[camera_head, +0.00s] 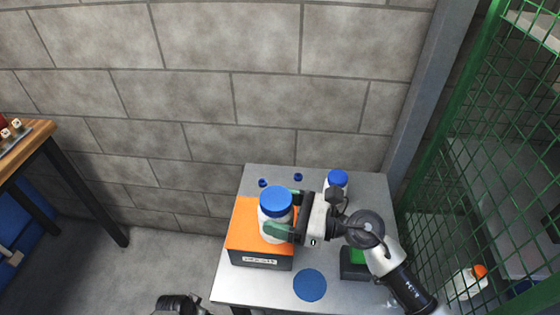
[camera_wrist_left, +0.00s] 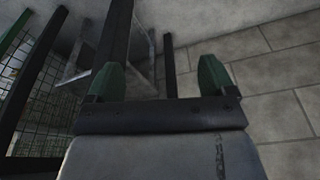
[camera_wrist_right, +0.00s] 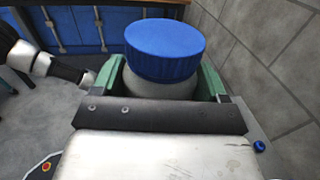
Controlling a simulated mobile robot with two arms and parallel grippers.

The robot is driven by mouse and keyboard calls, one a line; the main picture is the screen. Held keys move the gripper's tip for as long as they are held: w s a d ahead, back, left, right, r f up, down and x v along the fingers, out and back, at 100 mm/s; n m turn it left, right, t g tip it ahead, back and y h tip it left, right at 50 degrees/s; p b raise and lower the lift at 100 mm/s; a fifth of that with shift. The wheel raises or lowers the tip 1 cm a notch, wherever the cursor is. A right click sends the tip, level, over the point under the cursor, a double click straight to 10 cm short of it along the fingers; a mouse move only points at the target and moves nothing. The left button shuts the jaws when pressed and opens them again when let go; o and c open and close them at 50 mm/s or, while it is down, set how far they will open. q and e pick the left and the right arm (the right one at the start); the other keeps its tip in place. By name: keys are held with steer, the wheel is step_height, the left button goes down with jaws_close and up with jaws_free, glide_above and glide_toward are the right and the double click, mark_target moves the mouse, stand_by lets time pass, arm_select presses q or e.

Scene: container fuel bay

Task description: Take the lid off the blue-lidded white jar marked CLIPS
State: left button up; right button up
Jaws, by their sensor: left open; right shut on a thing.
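A white jar (camera_head: 271,230) with a blue lid (camera_head: 276,199) is upright between the fingers of my right gripper (camera_head: 283,216), at the orange-topped box. My right gripper is shut around its body below the lid; the lid (camera_wrist_right: 164,48) is still on in the right wrist view. A second white jar with a blue lid (camera_head: 338,178) stands behind the gripper, partly hidden. No CLIPS marking is readable on either jar. My left gripper (camera_wrist_left: 155,75) is open and empty, its fingers apart. It shows only partly at the bottom of the head view (camera_head: 181,303).
The orange-topped box (camera_head: 243,225) stands on the grey table (camera_head: 232,285). A flat blue disc (camera_head: 310,285) lies in front. Small blue pieces (camera_head: 263,183) lie at the back. A dark box with green (camera_head: 355,257) is under my right arm. Green mesh (camera_head: 470,170) stands right.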

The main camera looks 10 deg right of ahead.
arm_select(q)
steer(key=w+d+r+m+h, duration=0.1)
steer(key=w+d+r+m, duration=0.2)
steer(key=w+r, duration=0.65)
steer(key=w+d+r+m+h, duration=0.1)
steer(key=w+d+r+m, duration=0.1)
steer(key=w+r, duration=0.7)
steer(key=w+d+r+m+h, duration=0.1)
steer(key=d+r+m, duration=0.2)
steer(key=r, duration=0.4)
steer(key=w+d+r+m+h, duration=0.15)
steer(key=d+r+m, duration=0.25)
steer(key=r, duration=0.4)
step_height(320, 180, up, 23)
steer(key=m+g+y, duration=0.2)
steer(key=m+y, duration=0.3)
steer(key=m, duration=1.9)
glide_above(280, 197)
steer(key=shift+w+d+r, duration=0.15)
steer(key=shift+w, duration=0.25)
steer(key=shift+s+m+y, duration=0.3)
steer(key=shift+s+y, duration=0.05)
steer(key=shift+s, duration=0.1)
step_height(280, 197, down, 8)
steer(key=shift+r, duration=0.1)
